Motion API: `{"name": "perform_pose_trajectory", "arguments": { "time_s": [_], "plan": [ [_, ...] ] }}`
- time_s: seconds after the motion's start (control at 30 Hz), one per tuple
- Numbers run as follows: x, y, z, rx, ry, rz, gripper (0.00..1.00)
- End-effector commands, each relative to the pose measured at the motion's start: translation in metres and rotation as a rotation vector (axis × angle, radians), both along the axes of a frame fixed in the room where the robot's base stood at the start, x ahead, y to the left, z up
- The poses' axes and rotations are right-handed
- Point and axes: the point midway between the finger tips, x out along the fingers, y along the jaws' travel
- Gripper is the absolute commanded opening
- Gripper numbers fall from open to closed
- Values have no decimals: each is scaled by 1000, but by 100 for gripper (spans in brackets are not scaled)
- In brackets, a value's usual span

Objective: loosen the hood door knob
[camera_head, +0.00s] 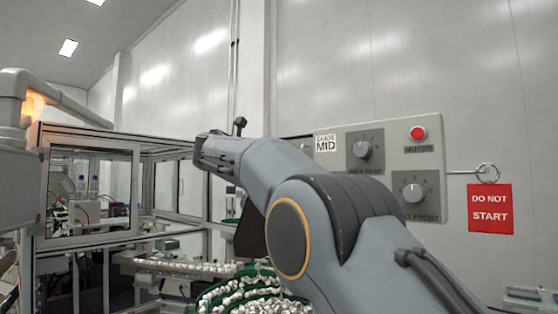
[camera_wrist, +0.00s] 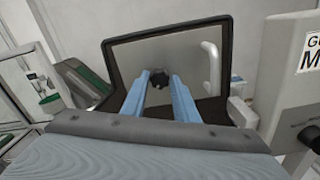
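The hood door (camera_wrist: 198,75) is a grey panel with a thick dark frame, ahead of my gripper in the wrist view. Its knob (camera_wrist: 159,79) is small, round and black, and shows between my two blue fingertips. My gripper (camera_wrist: 160,78) is open, with its fingers apart and pointing at the door. Narrow gaps seem to show beside the knob; I cannot tell whether the tips reach around it or stop short. A white handle (camera_wrist: 211,65) is on the door, right of the knob. In the head view my arm hides the knob.
A control panel (camera_head: 435,148) with two dials and a red button (camera_head: 417,133) stands right of my arm. A red "DO NOT START" sign (camera_head: 490,209) hangs from it. A glazed machine frame (camera_head: 92,141) is at left. A green feeder (camera_head: 215,295) full of white caps lies below.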

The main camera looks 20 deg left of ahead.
Motion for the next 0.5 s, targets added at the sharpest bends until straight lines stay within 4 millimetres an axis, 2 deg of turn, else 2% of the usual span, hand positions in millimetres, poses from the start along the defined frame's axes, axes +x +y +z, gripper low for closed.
{"name": "perform_pose_trajectory", "arguments": {
  "time_s": [0.03,0.1,0.37,0.5],
  "plan": [
    [0,0,-1,-1,1,0,36],
    [0,0,-1,0,1,0,44],
    [0,0,0,0,0,0,44],
    [-8,4,-1,0,0,2,44]
  ]
}}
